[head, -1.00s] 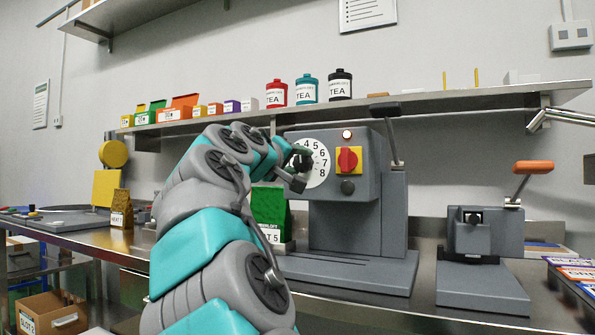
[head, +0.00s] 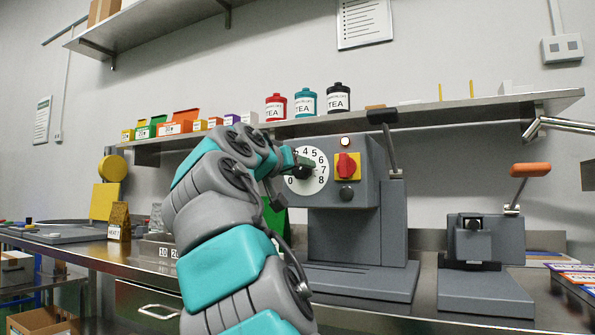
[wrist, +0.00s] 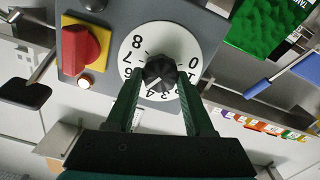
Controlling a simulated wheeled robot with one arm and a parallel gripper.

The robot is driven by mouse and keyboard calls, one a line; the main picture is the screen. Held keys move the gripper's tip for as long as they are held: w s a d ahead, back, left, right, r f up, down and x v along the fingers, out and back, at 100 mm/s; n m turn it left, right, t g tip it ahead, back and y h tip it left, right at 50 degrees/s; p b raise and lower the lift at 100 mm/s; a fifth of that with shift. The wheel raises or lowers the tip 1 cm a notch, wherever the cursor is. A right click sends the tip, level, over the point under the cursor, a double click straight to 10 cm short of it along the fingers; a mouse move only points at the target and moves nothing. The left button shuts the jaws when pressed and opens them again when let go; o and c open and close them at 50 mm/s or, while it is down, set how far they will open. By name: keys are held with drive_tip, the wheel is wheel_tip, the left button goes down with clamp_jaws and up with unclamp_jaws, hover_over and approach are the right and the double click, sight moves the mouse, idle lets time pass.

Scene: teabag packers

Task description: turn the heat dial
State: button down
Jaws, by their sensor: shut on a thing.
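The heat dial is a black ridged knob (wrist: 160,73) on a white round face numbered 0 to 8. In the head view the dial face (head: 318,182) is on the front of a grey machine (head: 345,225), left of a red switch on a yellow plate (head: 347,166). My gripper (wrist: 159,80) is shut on the knob, with one dark green finger on each side of it. In the head view my gripper (head: 290,168) reaches the dial from the left and covers part of it. I cannot tell which number the knob points to.
A round lamp (wrist: 84,82) glows beside the red switch. A green packet (head: 277,218) stands behind my arm, mostly hidden. A lever (head: 384,140) rises at the machine's right. Another press (head: 485,245) stands further right. Tea tins and small boxes line the shelf (head: 440,117) above.

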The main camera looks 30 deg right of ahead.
idle(0.4)
drive_tip(key=shift+c, duration=1.4)
unclamp_jaws()
drive_tip(key=v, duration=0.7)
drive_tip(key=shift+s+a+b, duration=0.25)
drive_tip(key=shift+a+b, duration=0.05)
drive_tip(key=shift+a, duration=0.05)
